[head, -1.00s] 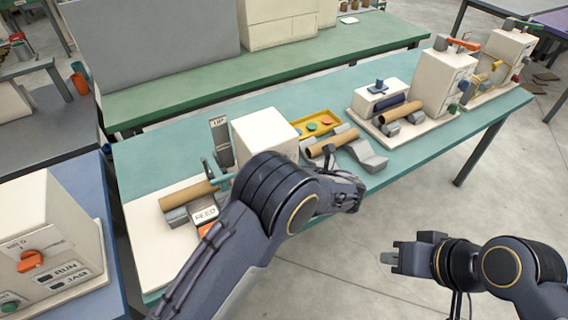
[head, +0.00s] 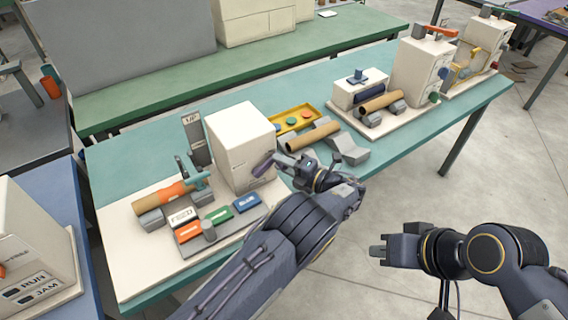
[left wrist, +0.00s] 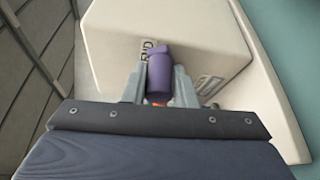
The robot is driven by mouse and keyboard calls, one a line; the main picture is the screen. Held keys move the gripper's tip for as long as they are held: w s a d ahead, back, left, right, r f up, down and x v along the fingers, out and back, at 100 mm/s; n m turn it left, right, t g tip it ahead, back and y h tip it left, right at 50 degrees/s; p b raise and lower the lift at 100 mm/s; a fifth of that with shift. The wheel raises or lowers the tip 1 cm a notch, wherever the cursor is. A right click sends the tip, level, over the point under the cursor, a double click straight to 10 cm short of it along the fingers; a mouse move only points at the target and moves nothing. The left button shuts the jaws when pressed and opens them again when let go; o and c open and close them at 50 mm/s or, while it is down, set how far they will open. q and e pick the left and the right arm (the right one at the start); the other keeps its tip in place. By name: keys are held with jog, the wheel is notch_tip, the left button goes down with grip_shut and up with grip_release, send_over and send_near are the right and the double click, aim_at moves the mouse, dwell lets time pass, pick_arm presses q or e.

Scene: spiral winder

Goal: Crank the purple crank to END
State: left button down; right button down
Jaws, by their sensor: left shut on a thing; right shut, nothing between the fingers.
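The purple crank (head: 263,164) sticks out from the front side of the cream winder box (head: 240,140). In the left wrist view its purple handle (left wrist: 159,75) stands between the two fingers of my left gripper (left wrist: 158,88). My left gripper (head: 285,163) is shut on this handle, close to the box. My right gripper (head: 379,251) is shut and empty, out over the floor to the right of the table.
Left of the box are a cardboard tube with an orange part (head: 165,195), an upright UP plate (head: 196,138) and a panel with orange, green and blue keys (head: 219,215). Another tube (head: 313,135) and a yellow tray (head: 297,118) lie behind my gripper. Floor is free right of the table.

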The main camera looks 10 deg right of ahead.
pick_arm(q)
jog(key=shift+w+d+f+m+t+y+b, duration=0.1)
jog(key=shift+w+f+m+t+y+b, duration=0.1)
jog(key=shift+m, duration=0.2)
jog(key=shift+w+f+m+t+y+b, duration=0.1)
jog(key=shift+m+b, duration=0.1)
jog(key=shift+m, duration=0.2)
pick_arm(e)
jog(key=shift+w+d+f, duration=0.2)
jog(key=shift+d+f, duration=0.2)
jog(key=shift+f, duration=0.15)
pick_arm(q)
jog(key=c, duration=1.3)
grip_release()
jog(key=shift+c, duration=0.2)
jog(key=shift+o, duration=0.5)
jog(key=shift+f, duration=0.1)
jog(key=shift+s+d+f, duration=0.15)
jog(key=shift+s+d, duration=0.1)
jog(key=shift+d, duration=0.1)
jog(key=b+v, duration=0.2)
jog(key=v, duration=0.5)
pick_arm(e)
jog(key=shift+w+f, duration=0.1)
jog(key=shift+f, duration=1.05)
pick_arm(q)
jog(key=shift+a, duration=0.1)
